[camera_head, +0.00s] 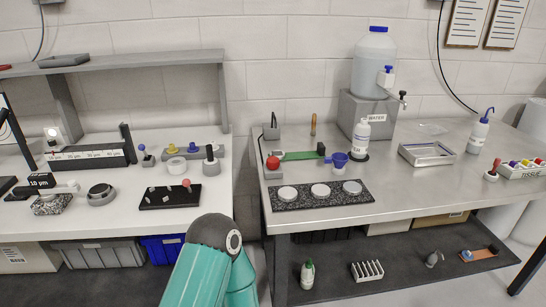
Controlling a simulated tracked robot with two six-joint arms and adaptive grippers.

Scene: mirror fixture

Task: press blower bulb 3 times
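I cannot tell for sure which thing is the blower bulb. A round red bulb (272,162) sits at the left end of the right bench, on or against a grey block. A small grey rounded object with a thin tip (433,259) lies on the lower shelf of that bench. Another small red-topped piece (492,173) stands near the right end of the bench. A teal arm link of mine with a dark joint rises at the bottom centre, in front of the gap between the benches. Neither gripper shows, so their states and contacts are hidden.
The steel right bench (417,189) holds a black speckled plate (281,207) with several white discs, a blue funnel (337,159), a white bottle (361,137), a metal tray (427,154) and a water jug (374,62). The white left bench (120,208) is cluttered.

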